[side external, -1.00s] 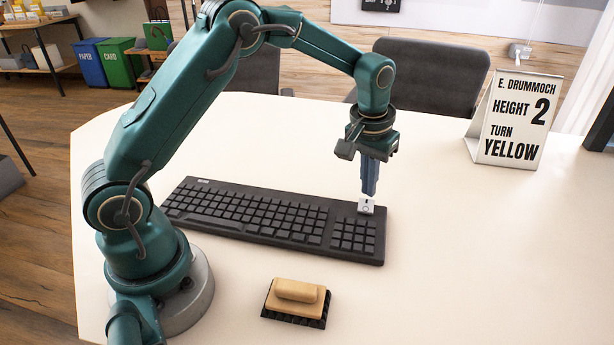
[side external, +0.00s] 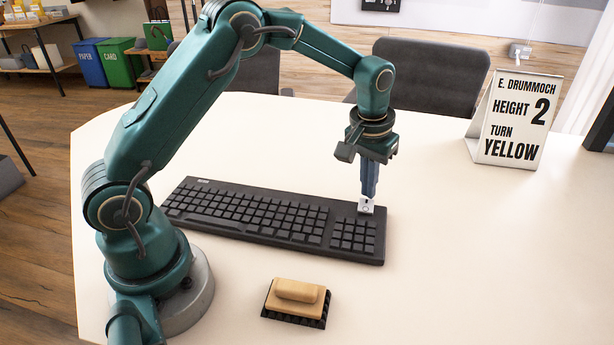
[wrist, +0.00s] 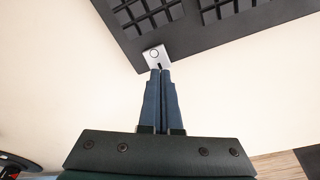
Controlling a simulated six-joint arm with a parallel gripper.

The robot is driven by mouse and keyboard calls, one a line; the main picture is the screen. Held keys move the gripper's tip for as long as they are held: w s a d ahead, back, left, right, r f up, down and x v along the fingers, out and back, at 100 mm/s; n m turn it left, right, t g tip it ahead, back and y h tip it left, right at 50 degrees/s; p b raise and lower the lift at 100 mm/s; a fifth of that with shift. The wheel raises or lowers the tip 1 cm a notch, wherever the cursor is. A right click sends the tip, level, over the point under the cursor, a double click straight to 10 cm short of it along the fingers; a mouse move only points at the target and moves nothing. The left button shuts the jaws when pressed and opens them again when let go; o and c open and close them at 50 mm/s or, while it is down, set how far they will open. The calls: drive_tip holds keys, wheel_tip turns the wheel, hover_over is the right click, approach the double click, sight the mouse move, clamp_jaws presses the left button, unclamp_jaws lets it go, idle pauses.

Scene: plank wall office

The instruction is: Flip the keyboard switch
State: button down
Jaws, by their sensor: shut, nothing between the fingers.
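The black keyboard (side external: 270,218) lies flat on the table, and its corner also shows in the wrist view (wrist: 215,40). The switch is on a small light plate (side external: 366,208) at the keyboard's far right corner; in the wrist view the plate (wrist: 154,53) shows a circle mark and a dark slot. My gripper (side external: 367,195) points down with its blue fingers together and nothing between them. In the wrist view the fingertips (wrist: 159,70) are at the plate's near edge, by the dark slot. They partly hide the switch, and I cannot tell which way it is set or whether they touch it.
A wooden-handled brush (side external: 297,296) lies on the table in front of the keyboard. A white sign (side external: 508,120) stands at the back right. Grey chairs (side external: 430,75) stand behind the table. The tabletop right of the keyboard is clear.

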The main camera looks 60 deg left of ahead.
sight(366, 201)
drive_tip(key=shift+f, duration=0.7)
idle(0.3)
drive_tip(key=shift+r, duration=3.55)
drive_tip(key=s+r+t, duration=0.3)
drive_tip(key=s+r, duration=0.5)
drive_tip(key=r, duration=0.4)
drive_tip(key=s+f+m, duration=0.1)
drive_tip(key=s+f, duration=0.2)
drive_tip(key=s, duration=0.4)
drive_tip(key=s+d+f+m, duration=0.1)
drive_tip(key=s+f, duration=0.2)
drive_tip(key=s, duration=0.4)
drive_tip(key=shift+d+f+m+t, duration=0.25)
drive_tip(key=shift+d+m+t, duration=0.05)
drive_tip(key=shift+m+t, duration=0.1)
drive_tip(key=shift+s, duration=0.1)
